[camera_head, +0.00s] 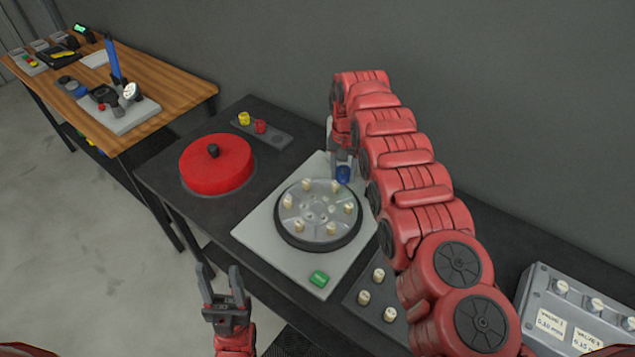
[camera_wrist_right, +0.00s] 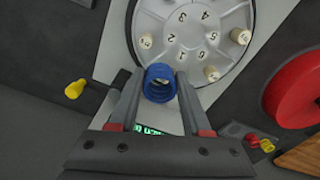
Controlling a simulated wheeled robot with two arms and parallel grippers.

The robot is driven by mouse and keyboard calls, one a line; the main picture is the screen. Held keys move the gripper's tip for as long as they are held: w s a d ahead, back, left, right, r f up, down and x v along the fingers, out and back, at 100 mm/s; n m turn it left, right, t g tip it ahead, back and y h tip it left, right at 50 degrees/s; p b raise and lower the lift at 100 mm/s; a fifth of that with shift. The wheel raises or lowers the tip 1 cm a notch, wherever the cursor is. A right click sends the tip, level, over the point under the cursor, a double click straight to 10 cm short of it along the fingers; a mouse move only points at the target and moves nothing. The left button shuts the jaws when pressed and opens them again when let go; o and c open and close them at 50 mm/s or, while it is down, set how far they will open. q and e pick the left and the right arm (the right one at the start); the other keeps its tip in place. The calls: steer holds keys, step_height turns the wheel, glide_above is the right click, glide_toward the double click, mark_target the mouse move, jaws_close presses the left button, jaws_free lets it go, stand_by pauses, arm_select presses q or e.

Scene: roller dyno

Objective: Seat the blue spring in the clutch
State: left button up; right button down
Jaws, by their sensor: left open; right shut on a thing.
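The blue spring (camera_head: 343,174) is held by my right gripper (camera_head: 344,162) just beyond the far edge of the clutch. In the right wrist view the blue spring (camera_wrist_right: 159,82) sits between the two fingertips, its open end visible, in front of the clutch rim. The clutch (camera_head: 318,213) is a grey disc with a dark rim and several cream rollers standing on it; it lies on a light plate (camera_head: 262,234). Numbers show on the clutch (camera_wrist_right: 190,28) in the right wrist view. My left gripper (camera_head: 222,288) is open and empty, in front of the dark table.
A red round cover (camera_head: 216,163) with a black knob stands left of the plate. A small tray (camera_head: 270,138) holds a yellow and a red piece. A green button (camera_head: 319,278) is on the plate. Several cream rollers stand on a dark tray (camera_head: 352,296) at right.

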steer(key=shift+s, duration=0.15)
steer(key=shift+a+f+p, duration=0.1)
steer(key=shift+a+p, duration=0.2)
steer(key=shift+a, duration=0.2)
steer(key=shift+s+a+f+m+p, duration=0.2)
steer(key=shift+a+p, duration=0.15)
steer(key=shift+a, duration=0.2)
steer(key=shift+s+a+f+m+p, duration=0.1)
steer(key=shift+a+m+p, duration=0.1)
steer(key=shift+a+p, duration=0.25)
steer(key=shift+a+f, duration=0.1)
steer(key=shift+a, duration=0.05)
steer(key=shift+a+f, duration=0.15)
steer(key=shift+a, duration=0.25)
